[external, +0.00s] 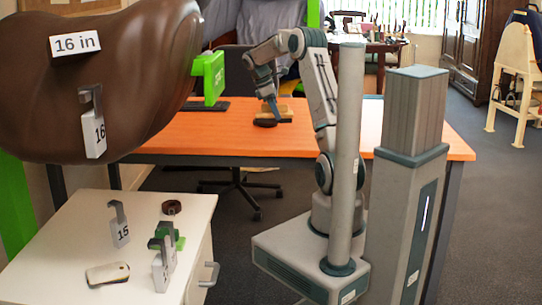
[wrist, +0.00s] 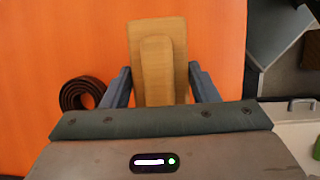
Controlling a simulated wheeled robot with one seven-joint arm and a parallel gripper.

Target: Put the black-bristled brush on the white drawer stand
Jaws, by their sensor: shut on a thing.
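My gripper (external: 272,104) is over the orange table and shut on the brush. In the wrist view the brush's pale wooden back (wrist: 158,65) lies between the two blue-grey fingers (wrist: 162,88). The brush (external: 284,111) shows small in the external view, with a dark part below and left of the wood. The bristles are hidden from the wrist view. I cannot tell whether the brush touches the table. The white drawer stand (external: 60,238) is at the lower left of the external view; part of it shows at the wrist view's right edge (wrist: 290,140).
A coiled brown strap (wrist: 82,94) lies left of the brush on the table (external: 190,142). The stand holds a 15 tag (external: 119,226), a brown coil (external: 172,207), a pale rounded item (external: 108,273) and hooked tags (external: 163,262). A brown saddle form (external: 120,90) overhangs its back.

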